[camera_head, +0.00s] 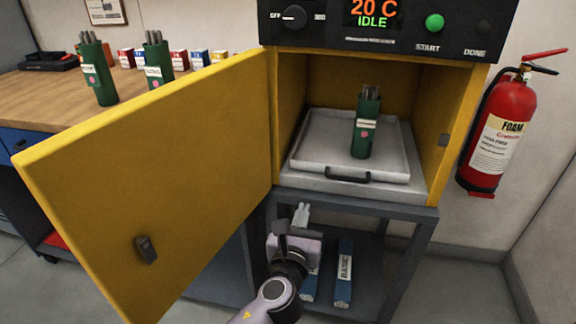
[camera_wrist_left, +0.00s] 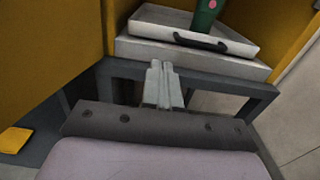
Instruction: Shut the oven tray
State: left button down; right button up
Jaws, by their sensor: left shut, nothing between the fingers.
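The oven tray (camera_head: 318,148) is a shallow light-grey tray inside the yellow oven (camera_head: 443,110), with a dark handle (camera_head: 347,175) at its front edge. A green canister (camera_head: 366,125) holding grey rods stands upright on it. The oven door (camera_head: 150,170) is swung wide open to the left. My left gripper (camera_head: 301,213) is shut and empty, in front of and below the tray, apart from its handle. In the left wrist view the shut fingers (camera_wrist_left: 161,84) point toward the tray (camera_wrist_left: 160,27) and its handle (camera_wrist_left: 201,41). My right gripper is not in view.
The oven sits on a dark grey stand (camera_head: 407,213) with blue boxes (camera_head: 344,275) on its lower shelf. A fire extinguisher (camera_head: 500,130) hangs at the right. A wooden bench (camera_head: 45,100) with two more green canisters stands behind the door.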

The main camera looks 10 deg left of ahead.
aim_at(316, 167)
pick_arm(q)
jog(key=w+b, duration=0.4)
jog(key=w, duration=0.9)
jog(key=shift+w+r+b, duration=0.1)
jog(key=shift+w+b, duration=0.2)
jog(key=shift+w, duration=0.15)
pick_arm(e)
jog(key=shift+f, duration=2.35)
